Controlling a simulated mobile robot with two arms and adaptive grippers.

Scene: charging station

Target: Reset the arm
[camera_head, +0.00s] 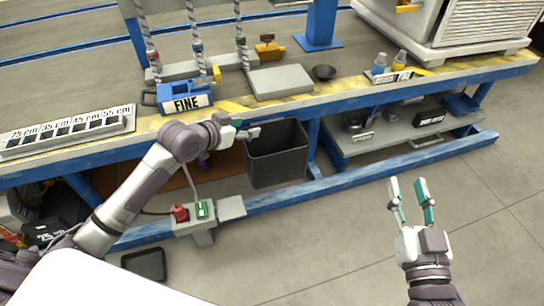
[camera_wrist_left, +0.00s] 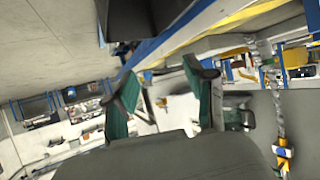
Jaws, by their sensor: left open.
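My left arm comes in from the left in the head view. It is raised and bent, and its gripper (camera_head: 248,131) is at the workbench's front edge, by the rim of a dark bin (camera_head: 277,160). In the left wrist view, the two green-padded fingers of this gripper (camera_wrist_left: 163,95) stand apart with nothing between them. My right gripper (camera_head: 408,187) points up the picture over the bare floor at the right. Its two green-padded fingers are spread and empty.
The workbench (camera_head: 236,113) with a yellow front edge runs across the view. On it are a blue block marked FINE (camera_head: 184,98), a grey plate (camera_head: 280,81) and a slotted length rack (camera_head: 67,132). A pedestal with a red button (camera_head: 181,213) stands below my left arm. Floor at lower right is clear.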

